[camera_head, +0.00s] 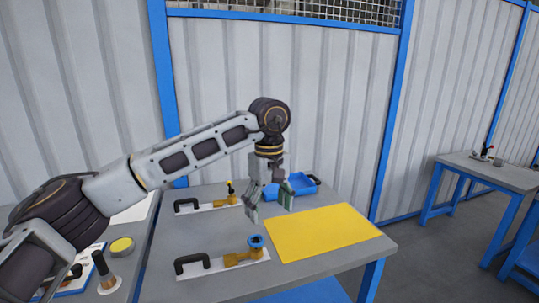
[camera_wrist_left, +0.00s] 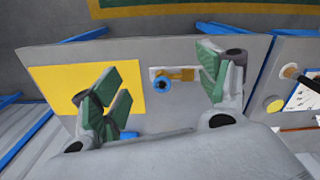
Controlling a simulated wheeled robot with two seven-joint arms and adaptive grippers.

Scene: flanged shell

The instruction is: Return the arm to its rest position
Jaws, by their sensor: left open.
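My left arm reaches in from the left in the head view, and its gripper (camera_head: 270,206) hangs fingers down above the grey table (camera_head: 216,248). The gripper is open and empty; in the left wrist view its green-padded fingers (camera_wrist_left: 162,66) stand wide apart. The blue flanged part (camera_head: 255,241) sits on a brass-coloured fitting on the front plate, which has a black handle; it also shows between the fingers in the left wrist view (camera_wrist_left: 165,86). My right gripper is not in view.
A yellow mat (camera_head: 320,232) covers the table's right side. A blue tray (camera_head: 302,186) lies behind the gripper, partly hidden. A second handled plate (camera_head: 209,205) lies at the back left. A yellow-topped round item (camera_head: 121,245) is at the left. Another table (camera_head: 490,172) stands at the far right.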

